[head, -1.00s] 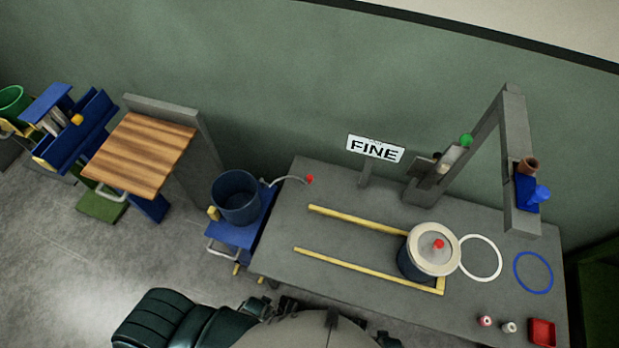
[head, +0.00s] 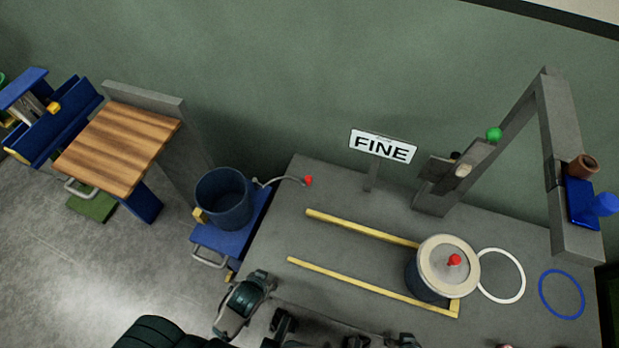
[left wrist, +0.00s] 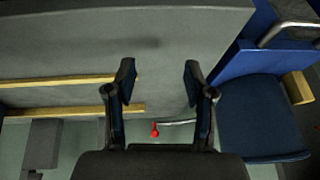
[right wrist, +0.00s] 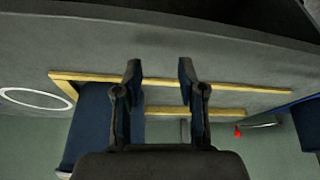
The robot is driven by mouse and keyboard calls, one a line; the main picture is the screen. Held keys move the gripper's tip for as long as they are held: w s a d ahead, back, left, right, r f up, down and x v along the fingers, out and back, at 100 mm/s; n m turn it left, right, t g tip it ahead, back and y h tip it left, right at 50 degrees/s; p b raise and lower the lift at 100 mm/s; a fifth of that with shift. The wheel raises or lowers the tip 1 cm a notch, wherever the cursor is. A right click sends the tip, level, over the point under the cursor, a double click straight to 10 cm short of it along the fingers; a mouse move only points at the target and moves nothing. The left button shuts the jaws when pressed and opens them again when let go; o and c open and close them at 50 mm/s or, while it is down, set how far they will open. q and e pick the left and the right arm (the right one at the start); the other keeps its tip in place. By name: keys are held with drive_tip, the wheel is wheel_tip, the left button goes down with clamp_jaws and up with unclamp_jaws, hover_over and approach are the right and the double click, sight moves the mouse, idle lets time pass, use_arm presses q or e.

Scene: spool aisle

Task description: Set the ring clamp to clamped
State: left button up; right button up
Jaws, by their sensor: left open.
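No part is marked as the ring clamp, and I cannot tell its state. A lidded navy drum (head: 425,277) stands inside the yellow rails, with a pale round lid (head: 448,266) and a red knob (head: 454,260) on top. A thin curved lever with a red ball end (head: 308,181) reaches from the blue bucket onto the bench; the ball also shows in the left wrist view (left wrist: 155,130). My left gripper (left wrist: 160,78) is open and empty near the bench's front edge. My right gripper (right wrist: 160,72) is open and empty; the drum (right wrist: 96,125) shows beyond its fingers.
A blue bucket (head: 224,199) sits on a blue cart at the bench's left end. Yellow rails (head: 362,228) run along the bench. A white ring (head: 518,276) and a blue ring (head: 561,294) lie right of the drum. A grey arch (head: 560,140) and a FINE sign (head: 383,147) stand behind.

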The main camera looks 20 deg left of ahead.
use_arm(q)
drive_tip(key=w+r+n+t, duration=0.1)
drive_tip(key=w+r+t, duration=0.15)
drive_tip(key=w, duration=0.45)
drive_tip(key=w+r+t, duration=0.2)
drive_tip(key=w+t, duration=0.1)
drive_tip(key=w, duration=0.3)
drive_tip(key=t, duration=0.3)
approach(308, 179)
use_arm(e)
drive_tip(key=w+a+r+t+y+b, duration=0.3)
drive_tip(key=w+a+r+t, duration=0.2)
drive_tip(key=w+r+t, duration=0.75)
use_arm(q)
drive_tip(key=b+x, duration=0.2)
drive_tip(key=x, duration=0.8)
drive_tip(key=shift+s+a+f, duration=0.1)
drive_tip(key=shift+a+f, duration=0.05)
drive_tip(key=shift+f, duration=0.05)
drive_tip(key=shift+w, duration=0.3)
drive_tip(key=shift+w+d, duration=0.15)
drive_tip(key=shift+d, duration=0.1)
use_arm(e)
wheel_tip(308, 179, up, 7)
drive_tip(key=w+a+t+y, duration=0.1)
drive_tip(key=t, duration=0.3)
drive_tip(key=shift+w+a+r, duration=0.15)
drive_tip(key=shift+w, duration=0.1)
